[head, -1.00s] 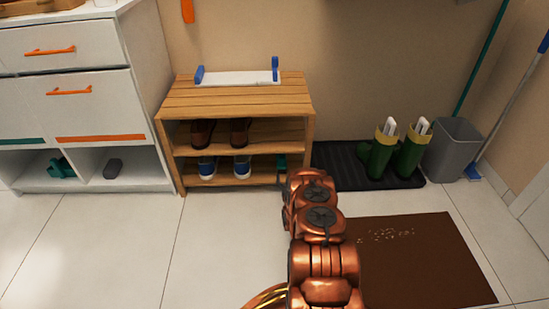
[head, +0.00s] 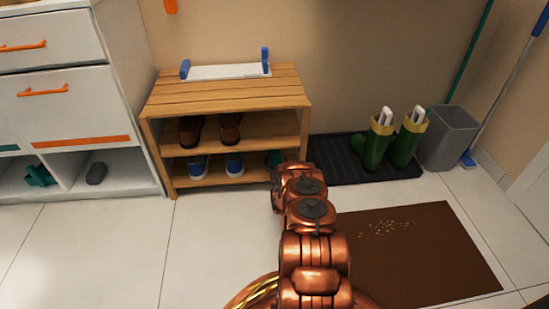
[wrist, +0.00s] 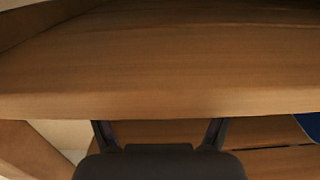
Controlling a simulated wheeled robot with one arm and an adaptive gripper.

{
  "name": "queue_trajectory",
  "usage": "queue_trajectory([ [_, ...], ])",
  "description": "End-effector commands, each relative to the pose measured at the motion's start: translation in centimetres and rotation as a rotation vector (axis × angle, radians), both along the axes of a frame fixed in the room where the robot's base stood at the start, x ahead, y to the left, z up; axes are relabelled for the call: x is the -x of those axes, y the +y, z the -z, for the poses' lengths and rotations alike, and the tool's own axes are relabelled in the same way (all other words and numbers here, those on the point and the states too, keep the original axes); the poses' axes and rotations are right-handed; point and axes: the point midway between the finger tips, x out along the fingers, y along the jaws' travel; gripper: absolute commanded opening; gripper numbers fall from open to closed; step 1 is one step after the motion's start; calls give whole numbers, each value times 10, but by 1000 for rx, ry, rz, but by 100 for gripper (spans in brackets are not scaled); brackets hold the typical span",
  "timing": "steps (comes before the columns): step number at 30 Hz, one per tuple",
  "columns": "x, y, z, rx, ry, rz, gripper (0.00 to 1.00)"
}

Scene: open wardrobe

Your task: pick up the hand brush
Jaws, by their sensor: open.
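No hand brush can be made out for certain. A small teal-green thing (head: 275,158) shows at the right end of the shoe rack's (head: 225,94) lower shelf, mostly hidden by my arm; I cannot tell what it is. In the head view my gripper is hidden behind my copper arm at the rack's lower right. In the wrist view my gripper (wrist: 161,132) is open, its dark fingers apart with no object seen between them. A wooden board of the rack fills the view in front of it, and a blue shoe (wrist: 310,126) shows at the right edge.
Brown shoes (head: 230,127) and blue shoes (head: 234,165) stand on the rack. A black tray (head: 340,170) with green boots (head: 376,145) and a grey bin (head: 450,138) are to the right. A brown mat (head: 430,250) lies in front. A cabinet (head: 75,100) stands left.

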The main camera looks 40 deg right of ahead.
Motion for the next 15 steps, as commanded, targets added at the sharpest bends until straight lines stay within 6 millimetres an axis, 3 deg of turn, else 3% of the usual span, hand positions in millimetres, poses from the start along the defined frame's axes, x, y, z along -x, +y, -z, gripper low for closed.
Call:
queue_trajectory([
  [7, -21, -16, 2, 1, -2, -1, 81],
  [15, -23, -17, 1, -1, 2, -1, 81],
])
